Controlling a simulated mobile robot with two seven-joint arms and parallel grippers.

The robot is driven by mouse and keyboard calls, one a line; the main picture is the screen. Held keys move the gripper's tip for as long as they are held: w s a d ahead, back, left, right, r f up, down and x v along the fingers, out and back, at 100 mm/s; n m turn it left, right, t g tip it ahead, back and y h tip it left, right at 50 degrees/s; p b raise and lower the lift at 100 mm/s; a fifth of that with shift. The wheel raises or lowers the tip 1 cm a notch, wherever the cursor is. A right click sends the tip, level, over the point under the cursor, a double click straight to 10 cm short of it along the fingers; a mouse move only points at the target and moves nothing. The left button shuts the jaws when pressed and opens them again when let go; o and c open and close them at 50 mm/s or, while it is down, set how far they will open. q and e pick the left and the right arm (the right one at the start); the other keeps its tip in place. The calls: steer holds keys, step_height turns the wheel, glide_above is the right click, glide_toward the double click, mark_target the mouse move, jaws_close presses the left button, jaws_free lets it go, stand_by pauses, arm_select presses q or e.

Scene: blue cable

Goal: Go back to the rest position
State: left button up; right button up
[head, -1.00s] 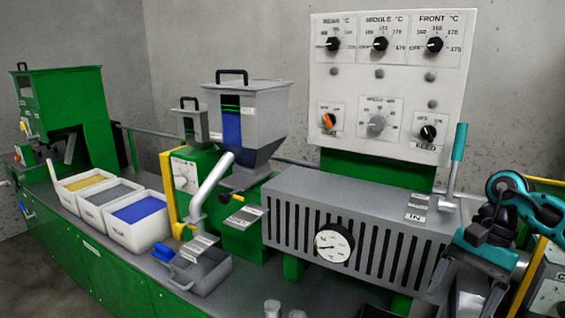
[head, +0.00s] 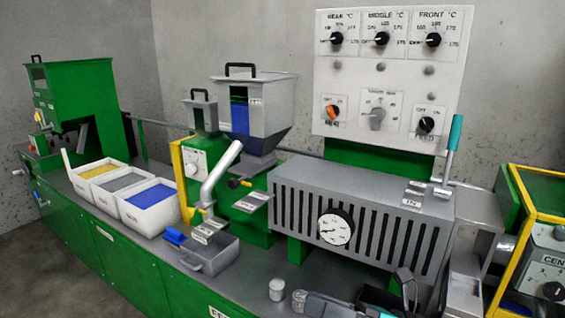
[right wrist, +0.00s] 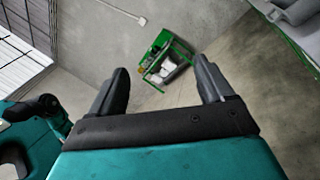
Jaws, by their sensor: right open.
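My right gripper (head: 372,300) shows only in part at the bottom edge of the head view, low in front of the machine bench. In the right wrist view my right gripper (right wrist: 161,66) is open. Its two dark fingers stand wide apart with nothing between them. Beyond the fingers are bare floor, a grey wall and a small green stand (right wrist: 168,60) some way off. My left gripper is in neither view.
The green bench carries a grey slotted barrel cover (head: 360,205) with a round gauge (head: 336,229), a grey hopper (head: 252,100) and white bins of granules (head: 148,207). A knob panel (head: 388,80) stands behind. A yellow-framed guard (head: 530,215) is at right.

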steer(key=s+d+f+m+t+h, duration=0.1)
steer(key=d+f+m+t+h, duration=0.4)
steer(key=m, duration=0.9)
steer(key=s+d+f+m+t+h, duration=0.15)
steer(key=f+m+t+h, duration=0.45)
steer(key=m, duration=0.8)
steer(key=s+d+f+m+g+h, duration=0.4)
steer(key=s+f+m+g+h, duration=0.2)
steer(key=s+f+m, duration=0.4)
steer(key=shift+d+f+m+p, duration=0.35)
steer(key=shift+f+m+p, duration=0.05)
steer(key=shift+f+m, duration=0.3)
